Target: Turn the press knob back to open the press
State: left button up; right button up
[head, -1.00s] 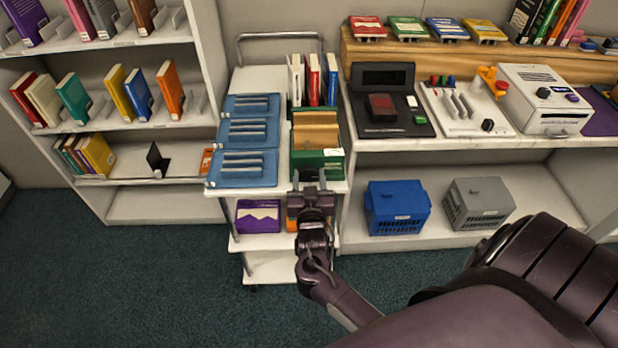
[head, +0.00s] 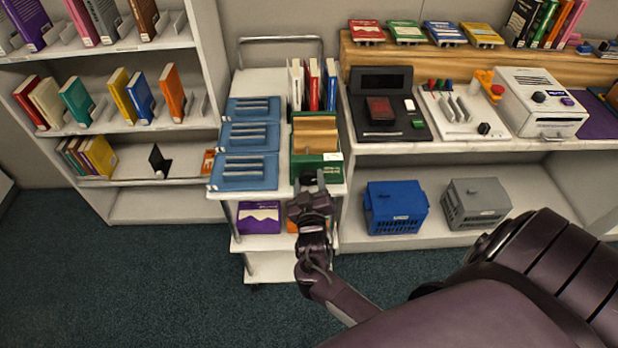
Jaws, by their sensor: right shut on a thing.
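The press (head: 316,135), with wooden boards and a green front block, stands on the right side of the white cart's top. My right gripper (head: 310,181) is at the front of the green block, just above the cart's front edge. It is shut on the press knob, which my fingers and wrist hide almost entirely. The gripper is tilted, with its body rolled to one side. I cannot see how far the press boards are apart. My left gripper is not in view.
The cart (head: 271,87) also holds blue trays (head: 250,135) on its left and upright books (head: 314,82) behind the press. A bookshelf (head: 205,60) stands to the left. A counter (head: 380,148) with devices is close on the right, above blue and grey crates.

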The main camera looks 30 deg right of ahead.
jog(key=n+p, duration=0.3)
jog(key=n, duration=0.3)
jog(key=shift+r+n, duration=0.15)
jog(key=shift+n, duration=0.15)
jog(key=n+p, duration=0.2)
jog(key=n, duration=0.3)
jog(key=shift+n+p, duration=0.3)
jog(key=o, duration=1)
jog(key=shift+c, duration=0.2)
jog(key=shift+s, duration=0.1)
jog(key=b+v, duration=0.1)
jog(key=v, duration=0.6)
jog(key=shift+s+a, duration=0.2)
jog(key=shift+s, duration=0.1)
